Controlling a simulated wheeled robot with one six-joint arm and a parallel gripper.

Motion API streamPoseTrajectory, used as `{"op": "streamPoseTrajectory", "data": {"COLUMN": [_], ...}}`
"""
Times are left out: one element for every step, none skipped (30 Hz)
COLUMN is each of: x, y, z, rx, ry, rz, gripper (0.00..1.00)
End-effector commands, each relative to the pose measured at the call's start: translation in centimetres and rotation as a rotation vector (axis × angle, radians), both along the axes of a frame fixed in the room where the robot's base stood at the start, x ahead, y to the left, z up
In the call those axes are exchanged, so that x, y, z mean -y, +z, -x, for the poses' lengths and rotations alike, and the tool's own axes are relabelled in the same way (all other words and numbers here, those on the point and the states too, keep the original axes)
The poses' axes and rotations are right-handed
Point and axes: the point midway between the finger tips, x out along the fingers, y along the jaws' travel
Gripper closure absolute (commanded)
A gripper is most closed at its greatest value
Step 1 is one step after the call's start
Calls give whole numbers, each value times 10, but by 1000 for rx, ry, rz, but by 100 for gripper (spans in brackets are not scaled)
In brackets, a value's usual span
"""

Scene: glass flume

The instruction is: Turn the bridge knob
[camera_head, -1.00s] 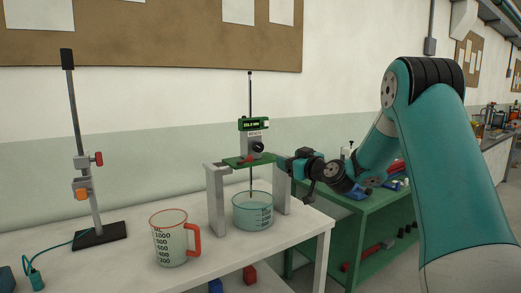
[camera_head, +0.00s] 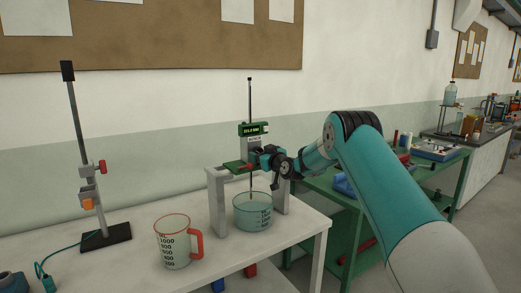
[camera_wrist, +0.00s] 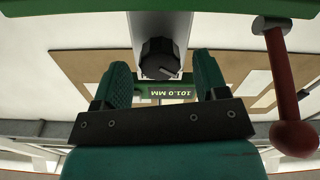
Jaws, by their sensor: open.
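The bridge knob (camera_wrist: 158,58) is black and ribbed with a pale pointer line, on a grey post in the wrist view. It lies between the two teal fingers of my open gripper (camera_wrist: 160,66); I cannot see either finger touching it. In the head view my gripper (camera_head: 266,157) is in front of the post and hides the knob. The bridge's green crosspiece (camera_head: 236,168) rests on grey uprights (camera_head: 217,203). A green display (camera_head: 254,129) sits above; in the wrist view it (camera_wrist: 171,93) is upside down and reads 101.0 MM.
A red lever (camera_wrist: 279,75) is right of the knob in the wrist view. A glass basin (camera_head: 252,212) stands under the bridge. A measuring jug (camera_head: 173,242) with a red handle and a clamp stand (camera_head: 88,165) are to the left.

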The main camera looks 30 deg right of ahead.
Motion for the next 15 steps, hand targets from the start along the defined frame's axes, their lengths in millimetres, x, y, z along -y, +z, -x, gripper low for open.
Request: {"op": "streamPoseTrajectory", "data": {"x": [-1,-1,-1,-1,-1,-1,-1,-1,-1,-1,-1,-1,-1,-1,-1], "y": [1,1,0,0,0,0,0,0,-1,-1,-1,-1,-1,0,0], "z": [-4,-5,-7,-8,-8,-9,-9,-9,-9,-9,-9,-9,-9,-9,-9], "rx": [0,0,-1,-1,-1,-1,-1,-1,-1,-1,-1,-1,-1,-1,-1], "ry": [1,1,1,1,1,0,0,0,0,0,0,0,0,0,0], "rz": [-1,-1,-1,-1,-1,-1,-1,-1,-1,-1,-1,-1,-1,-1,-1], "gripper": [33,33,33,33,33,33,33,33,33,33,33,33,33,40,50]}}
